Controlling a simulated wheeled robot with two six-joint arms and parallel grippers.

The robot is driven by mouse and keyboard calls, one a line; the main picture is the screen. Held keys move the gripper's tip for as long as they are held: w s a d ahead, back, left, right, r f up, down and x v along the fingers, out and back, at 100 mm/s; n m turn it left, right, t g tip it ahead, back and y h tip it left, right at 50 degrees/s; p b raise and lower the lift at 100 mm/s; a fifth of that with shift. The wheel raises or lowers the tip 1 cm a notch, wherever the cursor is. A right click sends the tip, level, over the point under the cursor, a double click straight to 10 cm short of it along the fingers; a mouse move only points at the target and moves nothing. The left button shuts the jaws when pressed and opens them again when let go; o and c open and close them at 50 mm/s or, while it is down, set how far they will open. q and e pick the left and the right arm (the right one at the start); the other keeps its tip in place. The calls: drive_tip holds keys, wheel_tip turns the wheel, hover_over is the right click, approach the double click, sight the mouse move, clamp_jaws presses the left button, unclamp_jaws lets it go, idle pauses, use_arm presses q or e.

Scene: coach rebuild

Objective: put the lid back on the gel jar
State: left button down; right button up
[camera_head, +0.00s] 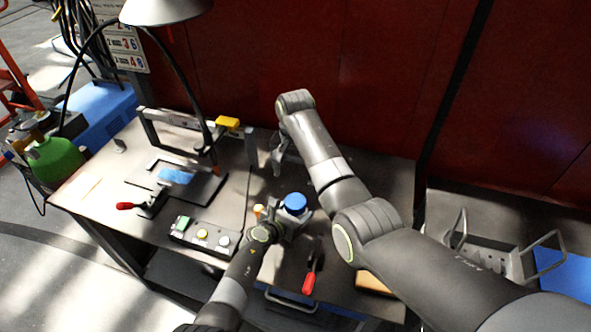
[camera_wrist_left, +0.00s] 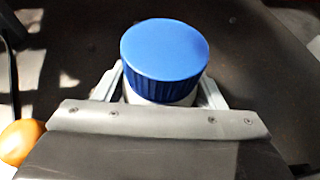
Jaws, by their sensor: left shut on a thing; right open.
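The gel jar shows in the left wrist view as a white body (camera_wrist_left: 160,97) with a round, ribbed blue lid (camera_wrist_left: 165,50) on top of it. In the head view the blue lid (camera_head: 295,201) is near the middle of the workbench. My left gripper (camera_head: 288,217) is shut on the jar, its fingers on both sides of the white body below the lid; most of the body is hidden. The lid looks level, but I cannot tell whether it is screwed tight. My right gripper (camera_head: 279,163) is open and empty above the back of the bench, partly hidden by its arm.
A button box (camera_head: 203,236) and a red-handled clamp (camera_head: 150,203) are on the left of the bench (camera_head: 95,185). A red-handled tool (camera_head: 310,275) lies in front of the jar. A metal frame with a yellow block (camera_head: 228,123) stands behind. A lamp (camera_head: 165,10) hangs above.

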idle(0.3)
use_arm(q)
drive_tip(key=shift+c, duration=1.2)
unclamp_jaws()
drive_tip(key=p+v, duration=0.2)
drive_tip(key=v, duration=0.4)
drive_tip(key=shift+s+a+r+p, duration=0.1)
drive_tip(key=shift+s+p, duration=0.1)
drive_tip(key=shift+p, duration=0.1)
drive_tip(key=v, duration=1.1)
